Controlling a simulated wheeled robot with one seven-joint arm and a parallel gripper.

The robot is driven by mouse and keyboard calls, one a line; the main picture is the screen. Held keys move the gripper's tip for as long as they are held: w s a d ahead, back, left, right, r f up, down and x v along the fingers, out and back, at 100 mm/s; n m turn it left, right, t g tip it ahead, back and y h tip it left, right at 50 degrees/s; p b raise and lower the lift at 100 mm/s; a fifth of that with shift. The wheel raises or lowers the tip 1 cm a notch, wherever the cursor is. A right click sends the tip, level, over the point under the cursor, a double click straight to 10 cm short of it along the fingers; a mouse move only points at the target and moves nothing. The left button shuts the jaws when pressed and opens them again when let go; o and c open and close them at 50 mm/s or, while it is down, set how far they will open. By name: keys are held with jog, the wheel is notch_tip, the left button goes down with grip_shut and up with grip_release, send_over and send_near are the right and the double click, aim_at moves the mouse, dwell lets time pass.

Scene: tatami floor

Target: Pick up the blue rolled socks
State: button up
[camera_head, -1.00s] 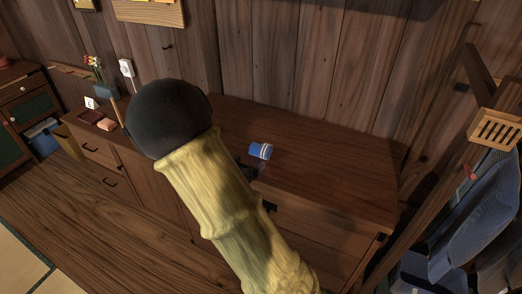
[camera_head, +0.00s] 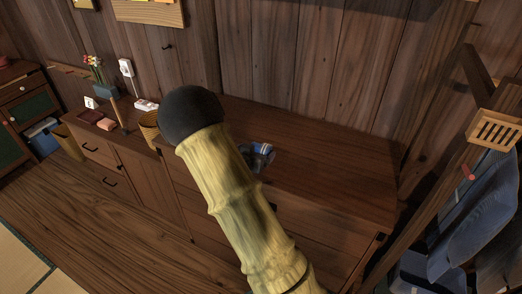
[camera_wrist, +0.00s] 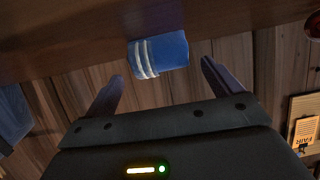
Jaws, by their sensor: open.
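The blue rolled socks (camera_head: 263,148), a small blue roll with white stripes, lie on the wooden cabinet top (camera_head: 330,172). In the wrist view the socks (camera_wrist: 158,54) show at the top centre, just beyond and between my two open fingertips. My gripper (camera_wrist: 158,82) is open and empty, its fingers spread to either side of the roll. I cannot tell whether a finger touches it. In the head view my gripper (camera_head: 262,158) is dark, partly hidden by my arm, and overlaps the socks.
The plank wall rises behind. The cabinet top to the right of the socks is clear.

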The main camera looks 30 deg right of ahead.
aim_at(258, 150)
jog(key=x, duration=0.2)
jog(key=p+x, duration=0.1)
jog(key=x, duration=0.2)
jog(key=shift+a+f, duration=0.2)
jog(key=shift+f, duration=0.05)
jog(key=shift+d, duration=0.1)
jog(key=c, duration=1)
jog(key=shift+c, duration=0.2)
jog(key=shift+r, duration=0.1)
notch_tip(258, 150, up, 10)
jog(key=shift+f, duration=0.1)
